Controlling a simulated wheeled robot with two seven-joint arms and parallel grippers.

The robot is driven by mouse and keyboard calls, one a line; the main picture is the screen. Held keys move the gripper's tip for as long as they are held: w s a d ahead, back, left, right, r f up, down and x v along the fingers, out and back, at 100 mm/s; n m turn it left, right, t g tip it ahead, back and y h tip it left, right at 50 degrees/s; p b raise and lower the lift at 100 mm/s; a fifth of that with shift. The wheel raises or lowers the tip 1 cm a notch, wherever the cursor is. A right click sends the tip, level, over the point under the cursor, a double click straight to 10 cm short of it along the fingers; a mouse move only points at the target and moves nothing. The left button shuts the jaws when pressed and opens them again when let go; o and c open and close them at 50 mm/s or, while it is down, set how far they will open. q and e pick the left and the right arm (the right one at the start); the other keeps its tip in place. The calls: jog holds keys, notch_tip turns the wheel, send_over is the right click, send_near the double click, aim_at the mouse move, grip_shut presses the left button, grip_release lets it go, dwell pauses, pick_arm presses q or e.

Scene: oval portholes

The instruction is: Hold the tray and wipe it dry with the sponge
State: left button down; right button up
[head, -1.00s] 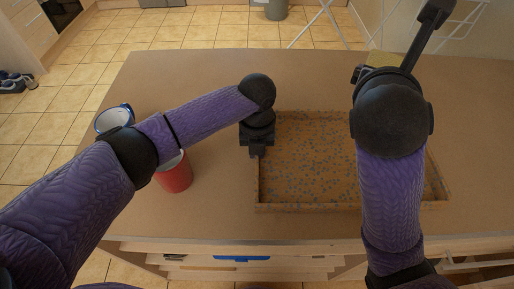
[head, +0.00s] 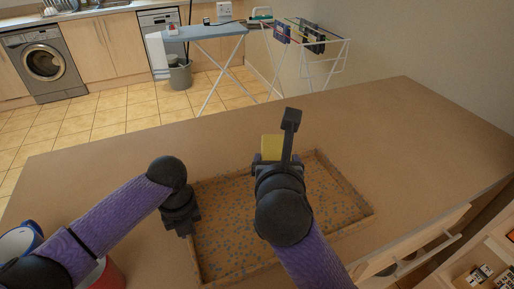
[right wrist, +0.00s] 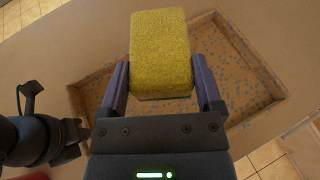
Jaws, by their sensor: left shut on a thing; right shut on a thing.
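The brown tray (head: 225,235) lies on the counter, its floor and walls dotted with blue-grey spots. It also shows in the right wrist view (right wrist: 240,75). My left gripper (head: 188,229) is shut on the tray's left wall. My right gripper (right wrist: 162,85) is shut on the yellow sponge (right wrist: 160,45), which has a thin green layer on its underside. In the head view the sponge (head: 272,146) is at the tray's far edge, partly behind my right wrist. Whether it touches the tray cannot be told.
A red mug (head: 110,276) and a white mug with a blue rim (head: 20,240) stand left of the tray, beside my left arm. An open drawer (head: 412,246) is at the front right. The counter (head: 385,130) is clear behind and right of the tray.

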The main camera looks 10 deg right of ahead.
jog(key=f, duration=1.3)
jog(key=shift+s, duration=0.25)
jog(key=shift+f, duration=0.65)
